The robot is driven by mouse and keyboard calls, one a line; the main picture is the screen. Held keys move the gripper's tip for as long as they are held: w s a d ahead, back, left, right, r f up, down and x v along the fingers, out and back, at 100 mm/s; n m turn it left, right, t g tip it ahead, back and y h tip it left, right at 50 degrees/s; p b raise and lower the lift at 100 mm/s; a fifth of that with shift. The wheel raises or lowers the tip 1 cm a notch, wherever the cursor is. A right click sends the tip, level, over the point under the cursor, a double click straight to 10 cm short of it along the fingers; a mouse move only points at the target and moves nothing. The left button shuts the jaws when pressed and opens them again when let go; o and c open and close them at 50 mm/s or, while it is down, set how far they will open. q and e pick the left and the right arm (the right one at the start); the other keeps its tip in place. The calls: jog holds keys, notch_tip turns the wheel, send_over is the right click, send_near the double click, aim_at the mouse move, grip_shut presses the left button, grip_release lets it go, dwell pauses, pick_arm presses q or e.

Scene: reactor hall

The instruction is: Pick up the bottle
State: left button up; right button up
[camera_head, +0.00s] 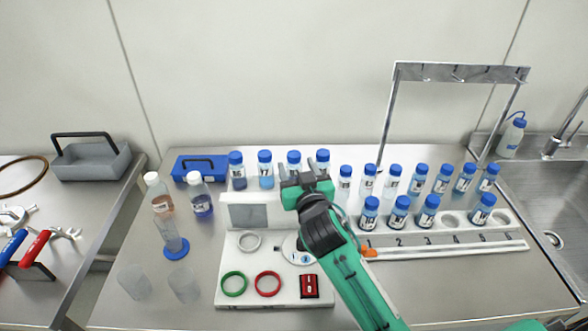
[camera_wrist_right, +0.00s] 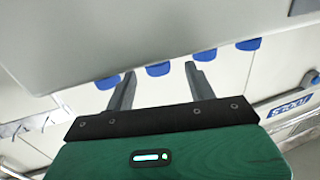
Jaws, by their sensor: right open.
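Several blue-capped bottles stand on the bench, so I cannot tell which one the task means. A back row has bottles at the left (camera_head: 237,170), next to it (camera_head: 265,169), behind my gripper (camera_head: 294,158) and to its right (camera_head: 323,157). My right gripper (camera_head: 298,168) is open, its fingers pointing toward that row. It partly hides the third bottle. In the right wrist view the open fingers (camera_wrist_right: 160,76) show, with a blue cap (camera_wrist_right: 158,69) appearing between their tips. I see no bottle clamped. My left gripper is not in view.
A white instrument board (camera_head: 229,262) with rings lies below my right arm. A numbered rack (camera_head: 478,237) with bottles is at the right, beside a metal frame (camera_head: 390,115). A sink (camera_head: 555,205) is far right.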

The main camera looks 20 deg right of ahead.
aim_at(296, 162)
jog(key=w, duration=0.1)
jog(key=w+p, duration=0.1)
jog(key=w, duration=0.1)
jog(key=shift+w+d+f, duration=0.1)
jog(key=shift+w+d, duration=0.15)
jog(key=shift+w, duration=0.6)
jog(key=c, duration=1)
pick_arm(q)
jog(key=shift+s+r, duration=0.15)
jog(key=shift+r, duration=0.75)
jog(key=shift+p, duration=0.3)
